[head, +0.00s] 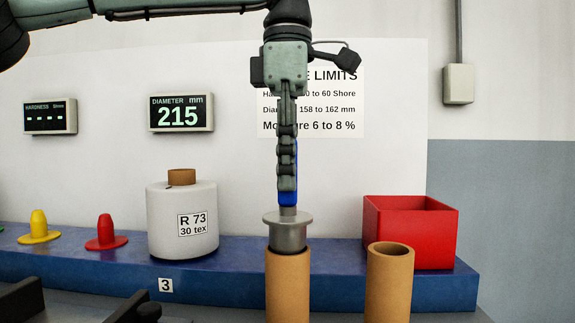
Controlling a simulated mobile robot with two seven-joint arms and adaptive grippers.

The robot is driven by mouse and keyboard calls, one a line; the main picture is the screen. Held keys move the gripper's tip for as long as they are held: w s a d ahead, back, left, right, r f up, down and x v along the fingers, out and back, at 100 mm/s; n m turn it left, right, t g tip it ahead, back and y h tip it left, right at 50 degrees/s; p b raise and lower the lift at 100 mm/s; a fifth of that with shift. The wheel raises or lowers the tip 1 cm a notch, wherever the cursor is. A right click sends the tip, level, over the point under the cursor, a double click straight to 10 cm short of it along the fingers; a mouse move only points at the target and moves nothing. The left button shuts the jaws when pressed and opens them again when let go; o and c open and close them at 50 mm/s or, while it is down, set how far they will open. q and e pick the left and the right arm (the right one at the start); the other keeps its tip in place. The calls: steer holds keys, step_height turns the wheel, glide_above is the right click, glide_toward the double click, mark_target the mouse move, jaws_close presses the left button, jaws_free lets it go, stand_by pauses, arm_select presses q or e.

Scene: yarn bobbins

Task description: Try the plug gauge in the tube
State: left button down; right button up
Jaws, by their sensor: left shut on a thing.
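My left gripper (287,190) hangs down from above at the middle of the head view, shut on the plug gauge. The gauge's blue handle (294,172) shows beside the fingers. Its grey metal flange and lower body (287,233) point down, roughly upright. They are in line with a brown cardboard tube (288,288), right at its top end. The tube's mouth is hidden by the gauge, so I cannot tell whether the tip is inside.
A second brown tube (389,285) with an open top stands to the right. On the blue shelf (220,285) are a red bin (410,235), a white yarn bobbin (165,222), and a red cone (106,235) and yellow cone (39,228). The wall display (181,113) reads 215.

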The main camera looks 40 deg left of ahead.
mark_target(287, 206)
arm_select(q)
steer(key=shift+f+b, duration=1)
steer(key=shift+f, duration=1.05)
stand_by(1.1)
steer(key=shift+r, duration=0.1)
steer(key=shift+r+p, duration=2.6)
steer(key=shift+p, duration=0.05)
steer(key=shift+r, duration=1.15)
